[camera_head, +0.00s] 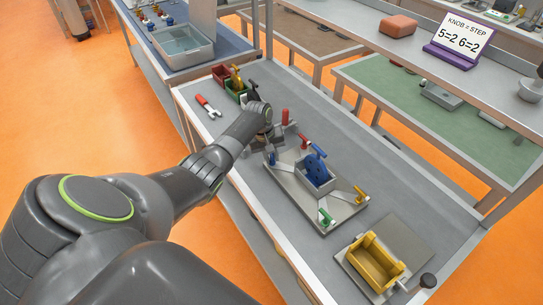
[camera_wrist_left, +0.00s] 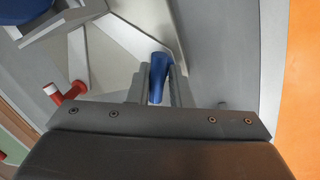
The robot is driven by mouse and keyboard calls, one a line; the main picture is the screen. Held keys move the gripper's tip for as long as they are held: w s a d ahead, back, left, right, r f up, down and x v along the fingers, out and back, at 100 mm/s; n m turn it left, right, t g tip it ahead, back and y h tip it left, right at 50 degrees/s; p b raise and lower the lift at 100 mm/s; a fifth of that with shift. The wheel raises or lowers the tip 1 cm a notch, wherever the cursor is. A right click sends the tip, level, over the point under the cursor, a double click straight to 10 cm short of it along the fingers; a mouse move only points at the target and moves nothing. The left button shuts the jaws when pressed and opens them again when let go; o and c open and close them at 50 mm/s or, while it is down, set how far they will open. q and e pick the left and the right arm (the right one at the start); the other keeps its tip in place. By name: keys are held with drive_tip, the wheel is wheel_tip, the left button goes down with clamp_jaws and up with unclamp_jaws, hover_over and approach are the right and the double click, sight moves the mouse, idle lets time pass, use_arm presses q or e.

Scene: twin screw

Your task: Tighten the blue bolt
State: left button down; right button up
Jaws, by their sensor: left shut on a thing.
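The blue bolt (camera_wrist_left: 158,76) stands between the two fingers of my left gripper (camera_wrist_left: 158,84) in the left wrist view, and the gripper is shut on it. In the head view a little of the blue bolt (camera_head: 271,158) shows under my left gripper (camera_head: 268,146), at the far left corner of a grey metal plate (camera_head: 292,190). My right gripper is out of view.
A yellow bin (camera_head: 375,262) stands near the front right end of the bench. Red and green bins (camera_head: 236,84) and a red-handled tool (camera_head: 208,106) lie at the far end.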

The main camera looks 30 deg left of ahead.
use_arm(q)
drive_tip(key=m+b, duration=0.1)
drive_tip(key=m, duration=0.3)
drive_tip(key=shift+w+f+m+g, duration=0.1)
drive_tip(key=shift+m+g, duration=0.3)
drive_tip(key=m+g+b, duration=0.1)
drive_tip(key=m+b, duration=0.1)
drive_tip(key=m, duration=0.2)
drive_tip(key=shift+w+m+h, duration=0.1)
drive_tip(key=shift+m+h, duration=0.2)
drive_tip(key=m+b, duration=0.2)
drive_tip(key=m, duration=0.2)
drive_tip(key=shift+g, duration=0.4)
drive_tip(key=m+b, duration=0.1)
drive_tip(key=m, duration=0.4)
drive_tip(key=shift+w+g+y+b, duration=0.1)
drive_tip(key=shift+g+y+b, duration=0.2)
drive_tip(key=shift+y+b, duration=0.1)
drive_tip(key=m, duration=0.2)
drive_tip(key=shift+m, duration=0.3)
drive_tip(key=m, duration=0.2)
drive_tip(key=shift+d+r+m+g+y, duration=0.1)
drive_tip(key=shift+r+m+g+y, duration=0.1)
drive_tip(key=shift+m+g+y, duration=0.15)
drive_tip(key=m+y, duration=0.1)
drive_tip(key=m, duration=0.2)
drive_tip(key=shift+m, duration=0.35)
drive_tip(key=shift+m+y+p, duration=0.25)
drive_tip(key=shift+m+p, duration=0.45)
drive_tip(key=shift+m, duration=0.8)
